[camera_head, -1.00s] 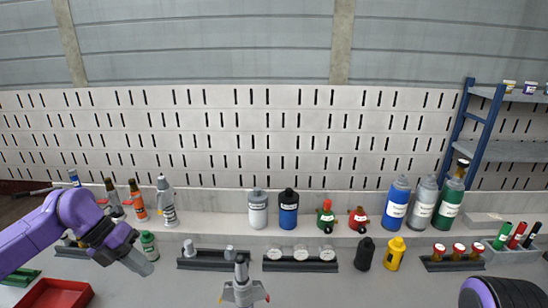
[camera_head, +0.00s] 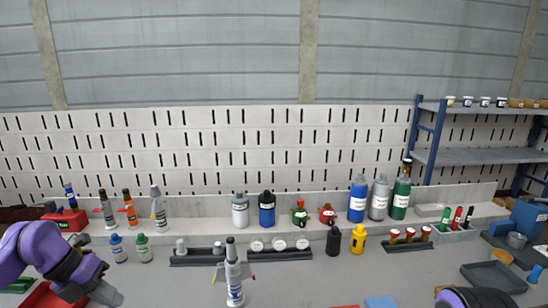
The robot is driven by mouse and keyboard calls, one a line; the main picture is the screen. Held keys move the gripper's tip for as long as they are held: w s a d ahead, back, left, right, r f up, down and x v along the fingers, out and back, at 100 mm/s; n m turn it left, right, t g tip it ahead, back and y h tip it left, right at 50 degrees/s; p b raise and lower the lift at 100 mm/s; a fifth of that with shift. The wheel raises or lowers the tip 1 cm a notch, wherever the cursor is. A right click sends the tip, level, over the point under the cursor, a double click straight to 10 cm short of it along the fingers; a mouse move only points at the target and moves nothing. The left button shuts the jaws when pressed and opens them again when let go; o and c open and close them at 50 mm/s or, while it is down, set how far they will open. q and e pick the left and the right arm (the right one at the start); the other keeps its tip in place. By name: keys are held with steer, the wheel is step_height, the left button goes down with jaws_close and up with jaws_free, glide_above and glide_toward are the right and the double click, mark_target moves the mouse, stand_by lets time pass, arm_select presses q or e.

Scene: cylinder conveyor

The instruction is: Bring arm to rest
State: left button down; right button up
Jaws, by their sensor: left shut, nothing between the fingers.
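My left arm (camera_head: 42,255) is purple and black and comes in at the lower left. Its grey left gripper (camera_head: 108,296) is low at the bottom left, pointing down and right. It is shut and empty, in front of the blue-capped bottle (camera_head: 118,250) and the green-capped bottle (camera_head: 144,250) in the picture. It overlaps the red tray (camera_head: 45,296). A purple part of my right arm (camera_head: 470,298) shows at the bottom right edge; the right gripper is out of the frame.
A grey rocket-like object (camera_head: 234,288) stands upright at the front middle. Dark racks (camera_head: 195,259) lie behind it. Several bottles and cylinders line the ledge (camera_head: 335,220). A grey tray (camera_head: 492,278) lies at the right. The table between the rocket and the tray looks mostly clear.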

arm_select(q)
step_height(320, 180, down, 17)
steer(key=d+m+t+y, duration=0.3)
steer(key=m+y, duration=0.8)
steer(key=m, duration=0.3)
steer(key=s+d+f+m, duration=0.1)
steer(key=s+f+m, duration=0.4)
steer(key=s, duration=0.3)
steer(key=s+d+f+m+g+h, duration=0.1)
steer(key=s+d+f+m, duration=0.1)
steer(key=s+f+m, duration=0.3)
steer(key=s+d+f+m+g+h, duration=0.1)
steer(key=s+d+f+m, duration=0.1)
steer(key=s+f+m, duration=0.2)
steer(key=s+m, duration=0.3)
steer(key=s, duration=0.3)
steer(key=shift+s+d+f, duration=0.15)
steer(key=shift+s+f, duration=0.25)
